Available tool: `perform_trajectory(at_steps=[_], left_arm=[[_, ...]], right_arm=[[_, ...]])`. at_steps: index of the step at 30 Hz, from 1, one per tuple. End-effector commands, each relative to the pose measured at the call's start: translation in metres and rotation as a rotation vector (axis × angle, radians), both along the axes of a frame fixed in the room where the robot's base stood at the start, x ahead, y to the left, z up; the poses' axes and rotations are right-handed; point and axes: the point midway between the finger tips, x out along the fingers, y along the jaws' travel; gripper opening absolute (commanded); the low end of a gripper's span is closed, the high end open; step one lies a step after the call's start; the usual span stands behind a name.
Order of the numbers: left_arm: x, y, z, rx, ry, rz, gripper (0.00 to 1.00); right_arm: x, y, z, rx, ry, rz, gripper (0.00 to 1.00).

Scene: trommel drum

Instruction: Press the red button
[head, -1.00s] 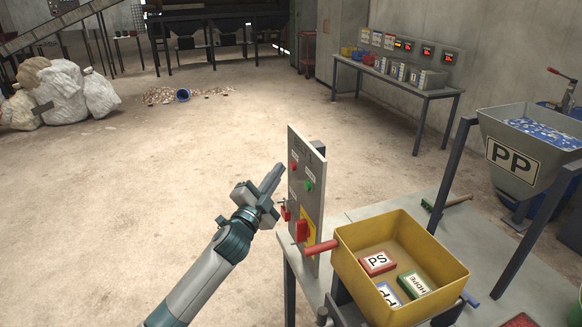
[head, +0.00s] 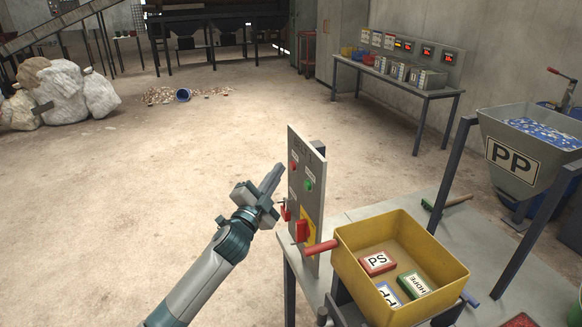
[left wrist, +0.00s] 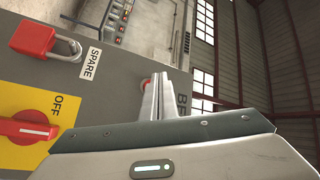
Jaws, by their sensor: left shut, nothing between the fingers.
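The grey control panel (head: 307,212) stands upright on the near table. Its small red button (head: 294,166) is at the upper left of the panel face, with a green button (head: 309,184) to its lower right. My left gripper (head: 272,178) is shut and empty, its fingers pointing up beside the panel's left edge. The fingertips are a little left of the red button and look apart from it. My right gripper is not in view.
Below the buttons are a red padlock (left wrist: 32,40) by a SPARE label and a red rotary switch (left wrist: 25,131) on a yellow OFF plate. A yellow bin (head: 440,300) with labelled blocks stands right of the panel.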

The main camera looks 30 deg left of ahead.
Motion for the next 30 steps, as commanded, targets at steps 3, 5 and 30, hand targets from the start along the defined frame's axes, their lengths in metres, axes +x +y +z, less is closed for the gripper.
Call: perform_trajectory(at_steps=[3,5,30], left_arm=[[0.0000,0.0000,0.0000,0.000,0.000,0.000,0.00],[0.0000,0.0000,0.0000,0.000,0.000,0.000,0.00],[0.0054,-0.0047,0.0008,-0.001,-0.001,0.000,0.00]], right_arm=[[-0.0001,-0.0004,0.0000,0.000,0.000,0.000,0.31],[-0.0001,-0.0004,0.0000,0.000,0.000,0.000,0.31],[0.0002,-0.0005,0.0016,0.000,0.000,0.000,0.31]])
